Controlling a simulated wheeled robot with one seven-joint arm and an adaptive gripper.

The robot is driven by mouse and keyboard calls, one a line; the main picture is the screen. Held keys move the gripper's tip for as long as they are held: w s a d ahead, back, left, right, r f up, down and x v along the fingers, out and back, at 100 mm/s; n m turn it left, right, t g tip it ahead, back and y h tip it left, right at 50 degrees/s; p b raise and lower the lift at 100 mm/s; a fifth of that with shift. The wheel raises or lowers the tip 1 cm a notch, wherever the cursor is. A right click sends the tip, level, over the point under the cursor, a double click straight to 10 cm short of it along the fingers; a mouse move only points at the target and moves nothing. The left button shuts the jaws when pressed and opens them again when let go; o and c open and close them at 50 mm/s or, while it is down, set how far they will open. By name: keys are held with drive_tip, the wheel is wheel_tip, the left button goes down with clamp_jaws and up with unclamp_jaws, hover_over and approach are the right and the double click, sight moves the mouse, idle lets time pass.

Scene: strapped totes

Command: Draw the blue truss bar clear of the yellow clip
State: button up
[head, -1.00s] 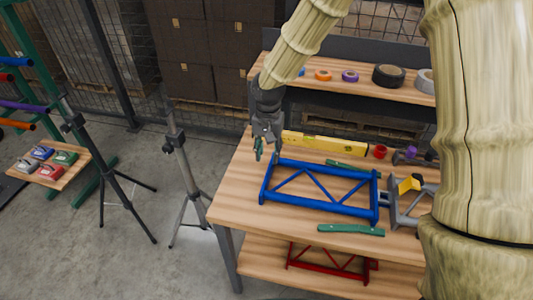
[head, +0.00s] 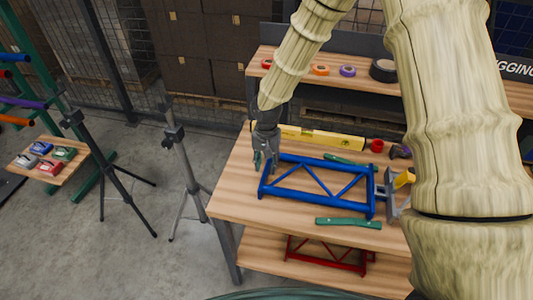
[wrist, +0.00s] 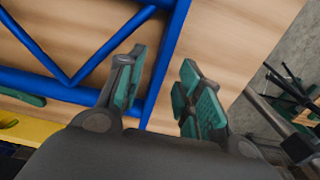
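The blue truss bar (head: 318,198) lies on the wooden workbench (head: 232,205). Its right end meets a grey bracket (head: 393,208) carrying the yellow clip (head: 404,178); my arm partly hides that spot, so the exact contact cannot be told. My gripper (head: 262,163) is at the bar's left end, pointing down. In the wrist view its green-padded fingers (wrist: 165,88) are apart, with the bar's end post (wrist: 168,58) running between them. The post looks closer to the left finger; whether it touches cannot be told. The clip is not seen in the wrist view.
A red truss (head: 325,255) is on the lower shelf. Tape rolls (head: 347,71) line the back shelf. A tripod (head: 180,175) stands left of the bench.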

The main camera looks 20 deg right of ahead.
sight(266, 167)
drive_tip(key=shift+f, duration=1.7)
clamp_jaws()
